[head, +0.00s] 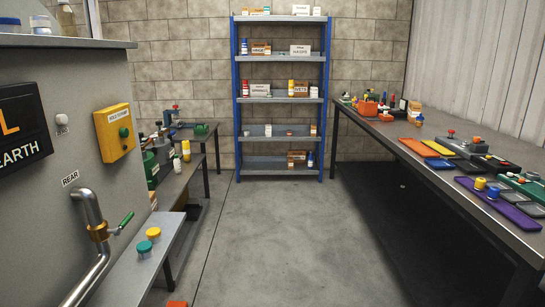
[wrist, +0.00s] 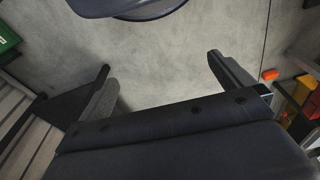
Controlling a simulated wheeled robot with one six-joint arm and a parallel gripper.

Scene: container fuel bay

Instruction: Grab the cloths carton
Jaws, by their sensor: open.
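A blue-framed shelf rack (head: 236,110) stands against the back wall in the head view. It holds several small cartons and bottles. One brown carton (head: 301,86) with pale lettering sits on a middle shelf, another brown carton (head: 261,47) on the shelf above, and a third (head: 297,156) low down. Their lettering is too small to read surely, so I cannot tell which is the cloths carton. My gripper (wrist: 160,63) shows only in the wrist view, with its two fingers wide apart, open and empty above bare floor.
A long workbench (head: 398,129) with trays and small items runs along the right. Left are a grey cabinet (head: 40,165) with a pipe (head: 95,235) and a low bench (head: 128,262) with two capped containers. The concrete floor (head: 275,235) between is clear.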

